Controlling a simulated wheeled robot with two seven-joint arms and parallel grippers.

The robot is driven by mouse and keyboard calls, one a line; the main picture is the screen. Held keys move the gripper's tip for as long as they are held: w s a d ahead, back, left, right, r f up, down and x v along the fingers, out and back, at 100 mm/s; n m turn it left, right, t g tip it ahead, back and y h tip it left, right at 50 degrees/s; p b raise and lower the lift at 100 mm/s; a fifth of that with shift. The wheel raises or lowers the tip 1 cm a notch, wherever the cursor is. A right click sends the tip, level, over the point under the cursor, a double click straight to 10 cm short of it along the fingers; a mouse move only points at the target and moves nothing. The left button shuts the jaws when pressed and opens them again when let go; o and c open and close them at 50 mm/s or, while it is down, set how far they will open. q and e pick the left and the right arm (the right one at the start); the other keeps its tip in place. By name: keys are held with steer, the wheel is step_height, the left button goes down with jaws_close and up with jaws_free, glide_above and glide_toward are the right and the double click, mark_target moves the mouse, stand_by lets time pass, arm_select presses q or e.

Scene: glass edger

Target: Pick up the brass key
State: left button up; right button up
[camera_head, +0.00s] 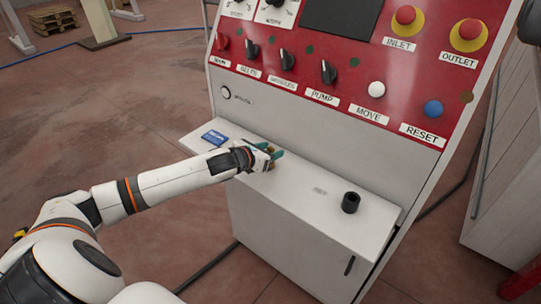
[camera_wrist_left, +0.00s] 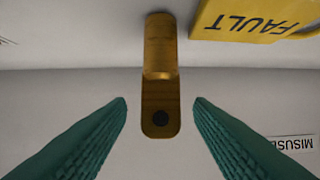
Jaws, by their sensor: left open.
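The brass key (camera_wrist_left: 160,92) shows in the left wrist view as a narrow brass piece with a rounded end and a dark round hole. It lies centred between the two green fingers of my left gripper (camera_wrist_left: 160,108), with a gap on each side. My left gripper is open and holds nothing. In the head view my left gripper (camera_head: 273,157) is low over the grey ledge (camera_head: 305,198) of the control cabinet, and it mostly hides the key there. My right gripper is not in view.
A yellow FAULT tag (camera_wrist_left: 250,18) is close beside the key. A blue card (camera_head: 215,138) lies at the ledge's left, and a black cylinder (camera_head: 350,202) stands at its right. The red panel (camera_head: 330,60) with knobs and buttons rises behind.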

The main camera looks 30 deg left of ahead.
arm_select(q)
steer(key=shift+x, duration=1.45)
steer(key=shift+s+r, duration=0.1)
jaws_close()
